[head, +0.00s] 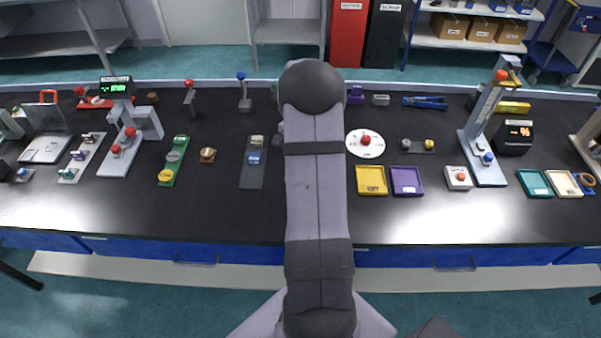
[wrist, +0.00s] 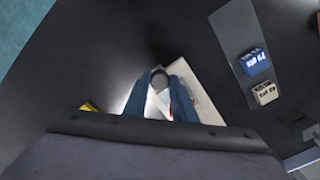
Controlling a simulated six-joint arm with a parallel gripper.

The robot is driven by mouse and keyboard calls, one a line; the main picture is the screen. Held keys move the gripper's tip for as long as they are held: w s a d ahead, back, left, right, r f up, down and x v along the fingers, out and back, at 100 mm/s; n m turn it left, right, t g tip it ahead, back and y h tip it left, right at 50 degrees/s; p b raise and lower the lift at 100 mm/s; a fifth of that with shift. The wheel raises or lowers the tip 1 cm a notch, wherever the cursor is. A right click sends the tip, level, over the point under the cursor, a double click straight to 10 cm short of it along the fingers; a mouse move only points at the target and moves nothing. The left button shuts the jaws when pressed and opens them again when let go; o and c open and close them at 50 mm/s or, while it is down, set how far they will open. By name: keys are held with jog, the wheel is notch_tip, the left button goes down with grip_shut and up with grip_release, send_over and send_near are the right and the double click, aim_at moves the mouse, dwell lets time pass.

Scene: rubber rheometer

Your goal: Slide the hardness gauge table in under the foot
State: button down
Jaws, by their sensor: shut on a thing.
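My gripper's two blue fingers (wrist: 160,98) show in the wrist view, closed on a small grey round-topped piece (wrist: 160,78), which looks like the knob of the hardness gauge table. A pale plate (wrist: 205,100) lies beside and beneath the fingers; I cannot tell whether it is the gauge's base or its table. The foot is not visible in the wrist view, where the gripper body covers the lower part. In the head view my arm covers the gripper and most of the gauge area; only a grey edge (head: 279,131) shows left of the arm.
A dark strip (head: 251,177) with two labelled blocks lies left of my arm; its blue block (wrist: 253,64) and pale block (wrist: 265,92) show in the wrist view. Right of my arm are a white disc (head: 353,149) and a yellow tray (head: 371,193). The front bench is mostly clear.

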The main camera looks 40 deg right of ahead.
jog(key=w+d, duration=0.5)
jog(key=shift+w+d, duration=0.4)
jog(key=shift+w+d+r+p, duration=0.2)
jog(key=shift+w+d+p, duration=0.1)
jog(key=shift+w+d, duration=0.1)
jog(key=c, duration=1.7)
grip_release()
jog(key=shift+o, duration=1.2)
jog(key=shift+d+f, duration=0.1)
notch_tip(320, 180, up, 7)
jog(key=b, duration=0.2)
jog(key=shift+r, duration=0.2)
